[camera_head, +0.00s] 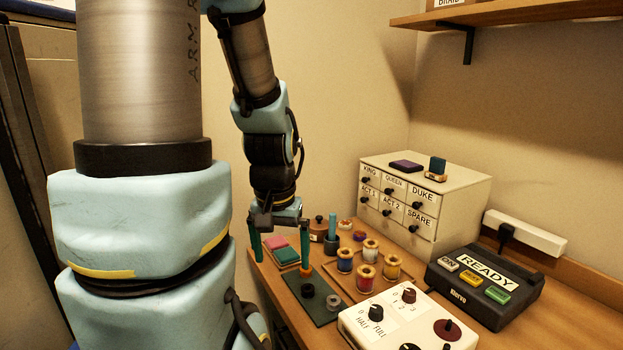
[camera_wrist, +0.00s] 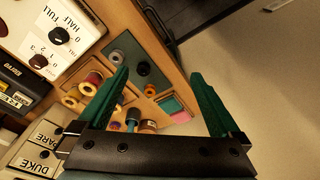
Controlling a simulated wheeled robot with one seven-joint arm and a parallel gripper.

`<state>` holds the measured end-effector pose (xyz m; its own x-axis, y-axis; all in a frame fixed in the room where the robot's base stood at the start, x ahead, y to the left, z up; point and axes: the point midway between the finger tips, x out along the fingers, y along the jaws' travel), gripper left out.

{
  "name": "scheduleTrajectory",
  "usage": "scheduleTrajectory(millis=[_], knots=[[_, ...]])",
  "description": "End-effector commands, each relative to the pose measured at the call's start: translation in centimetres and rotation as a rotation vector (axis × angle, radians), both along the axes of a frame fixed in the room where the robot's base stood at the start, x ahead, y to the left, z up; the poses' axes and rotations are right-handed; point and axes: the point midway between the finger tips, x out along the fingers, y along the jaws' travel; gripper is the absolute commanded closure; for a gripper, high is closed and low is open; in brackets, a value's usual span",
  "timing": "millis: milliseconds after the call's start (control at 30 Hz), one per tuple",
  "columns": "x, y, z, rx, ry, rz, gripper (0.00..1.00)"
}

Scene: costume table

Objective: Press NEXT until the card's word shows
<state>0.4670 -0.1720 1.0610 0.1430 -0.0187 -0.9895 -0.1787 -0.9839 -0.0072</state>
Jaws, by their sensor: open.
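A dark device (camera_head: 478,307) stands at the right of the table. A white display (camera_head: 487,270) on its top reads READY. A white button (camera_head: 449,264) marked ON, a yellow button (camera_head: 470,279) and a green button (camera_head: 497,294) sit along its front; the small lettering on the yellow and green ones is too blurred to read. I cannot make out a word card. My gripper (camera_head: 281,243) is open and empty, well left of the device, above the table's left end. Its green fingers also show spread in the wrist view (camera_wrist: 158,77).
A white box with knobs (camera_head: 385,330) stands in front of the device. Several thread spools (camera_head: 366,277) sit on a tray at mid-table. A white drawer cabinet (camera_head: 455,205) stands behind. A dark green board (camera_head: 325,308) lies near the left edge. A shelf (camera_head: 500,14) overhangs the right.

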Motion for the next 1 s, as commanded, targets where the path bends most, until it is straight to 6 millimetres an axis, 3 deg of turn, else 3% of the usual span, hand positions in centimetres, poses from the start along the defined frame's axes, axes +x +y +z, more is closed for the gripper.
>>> scheduleTrajectory(millis=[100, 367, 1000], knots=[[-0.71, 0.91, -0.33, -0.009, 0.006, 0.075, 0.00], [-0.76, 0.94, -0.34, -0.011, 0.007, 0.083, 0.02], [-0.72, 0.93, -0.32, -0.010, 0.007, 0.080, 0.74]])
